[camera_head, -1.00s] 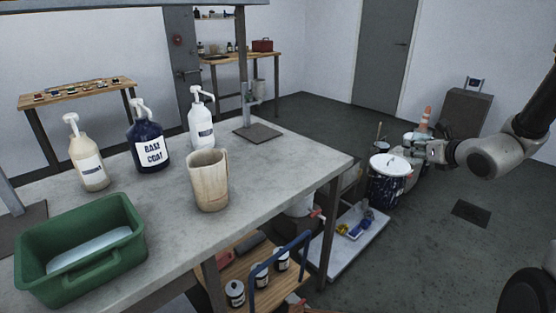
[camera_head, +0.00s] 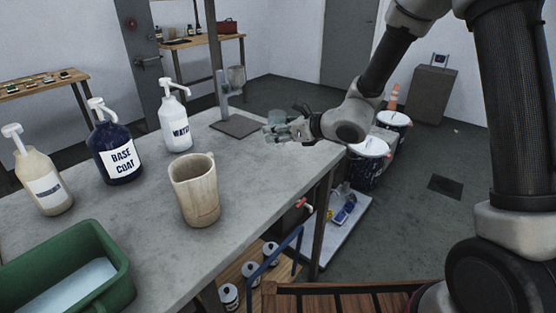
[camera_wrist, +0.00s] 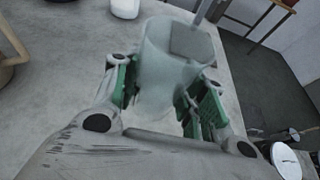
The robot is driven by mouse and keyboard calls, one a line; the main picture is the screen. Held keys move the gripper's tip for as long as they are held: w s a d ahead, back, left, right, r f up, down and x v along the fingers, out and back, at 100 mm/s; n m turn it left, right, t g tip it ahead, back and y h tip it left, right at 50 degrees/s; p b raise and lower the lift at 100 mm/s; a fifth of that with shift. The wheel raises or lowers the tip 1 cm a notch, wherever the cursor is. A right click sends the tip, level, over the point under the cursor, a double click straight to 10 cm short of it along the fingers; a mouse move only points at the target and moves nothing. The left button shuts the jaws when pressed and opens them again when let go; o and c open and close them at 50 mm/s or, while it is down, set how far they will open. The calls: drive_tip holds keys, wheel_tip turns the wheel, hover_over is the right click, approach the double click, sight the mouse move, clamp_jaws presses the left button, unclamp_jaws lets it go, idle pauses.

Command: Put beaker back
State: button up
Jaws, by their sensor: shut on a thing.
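A translucent beaker (camera_wrist: 172,62) is between the green-padded fingers of my gripper (camera_wrist: 165,100) in the wrist view. It is upright or close to it, and its lower part is partly hidden by the fingers. In the head view my gripper (camera_head: 285,130) is over the far right part of the grey table (camera_head: 262,160), with the beaker (camera_head: 277,118) at its tip. I cannot tell whether the beaker touches the tabletop.
A beige pitcher (camera_head: 195,190), a white WATER bottle (camera_head: 174,122), a BASE COAT bottle (camera_head: 115,152), a cream bottle (camera_head: 44,184) and a green tub (camera_head: 100,275) stand on the table. A post base (camera_head: 236,124) is near my gripper. Paint buckets (camera_head: 368,160) stand on the floor beyond.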

wheel_tip(320, 180, down, 8)
drive_tip(key=shift+r, duration=0.1)
drive_tip(key=shift+f, duration=0.2)
drive_tip(key=o, duration=1.1)
